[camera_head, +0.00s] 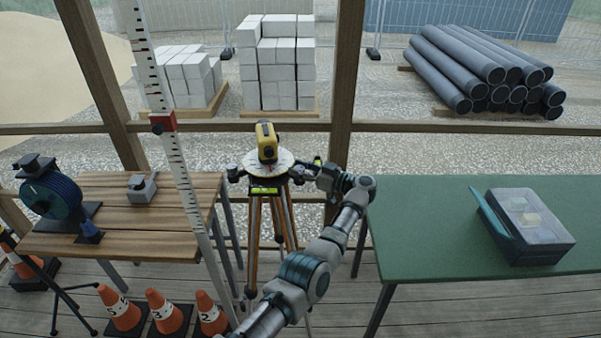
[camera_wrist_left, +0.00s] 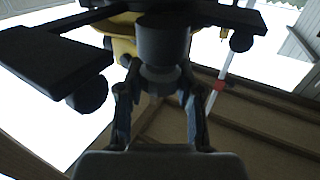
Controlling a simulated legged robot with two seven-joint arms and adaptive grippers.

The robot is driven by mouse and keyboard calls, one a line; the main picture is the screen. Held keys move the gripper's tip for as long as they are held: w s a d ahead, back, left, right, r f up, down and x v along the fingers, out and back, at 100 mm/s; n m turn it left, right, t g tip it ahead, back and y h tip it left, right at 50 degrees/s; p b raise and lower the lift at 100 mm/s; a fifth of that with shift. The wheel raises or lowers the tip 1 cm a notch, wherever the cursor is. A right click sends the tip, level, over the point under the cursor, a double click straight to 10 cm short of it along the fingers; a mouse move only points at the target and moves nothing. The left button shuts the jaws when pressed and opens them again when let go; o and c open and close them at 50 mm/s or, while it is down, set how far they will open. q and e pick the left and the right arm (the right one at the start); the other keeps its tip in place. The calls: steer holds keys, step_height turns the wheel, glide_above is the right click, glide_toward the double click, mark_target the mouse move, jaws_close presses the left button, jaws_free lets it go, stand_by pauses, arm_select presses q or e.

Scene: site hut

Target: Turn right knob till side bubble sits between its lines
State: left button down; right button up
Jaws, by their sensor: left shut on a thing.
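The yellow levelling instrument (camera_head: 265,142) stands upright on a pale round plate (camera_head: 255,166) on the tripod. My left gripper (camera_head: 314,172) reaches in from the right side of the plate. In the left wrist view its two fingers (camera_wrist_left: 160,78) are shut around the dark right knob (camera_wrist_left: 163,42) from below. In the head view the gripper mostly hides that knob. A green side vial (camera_head: 317,160) shows just above the gripper; its bubble is too small to read against the lines. A front vial (camera_head: 264,190) is bright green. My right gripper is not in view.
A left knob (camera_head: 233,174) sits at the plate's other side. The striped staff (camera_head: 180,165) stands left of the tripod, by a wooden table (camera_head: 150,215). Cones (camera_head: 165,310) stand at lower left.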

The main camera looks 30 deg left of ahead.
arm_select(q)
steer(key=shift+w+r, duration=0.1)
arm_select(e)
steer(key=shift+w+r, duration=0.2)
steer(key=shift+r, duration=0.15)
arm_select(q)
steer(key=c, duration=0.9)
jaws_free()
steer(key=shift+o, duration=0.8)
steer(key=shift+w, duration=0.15)
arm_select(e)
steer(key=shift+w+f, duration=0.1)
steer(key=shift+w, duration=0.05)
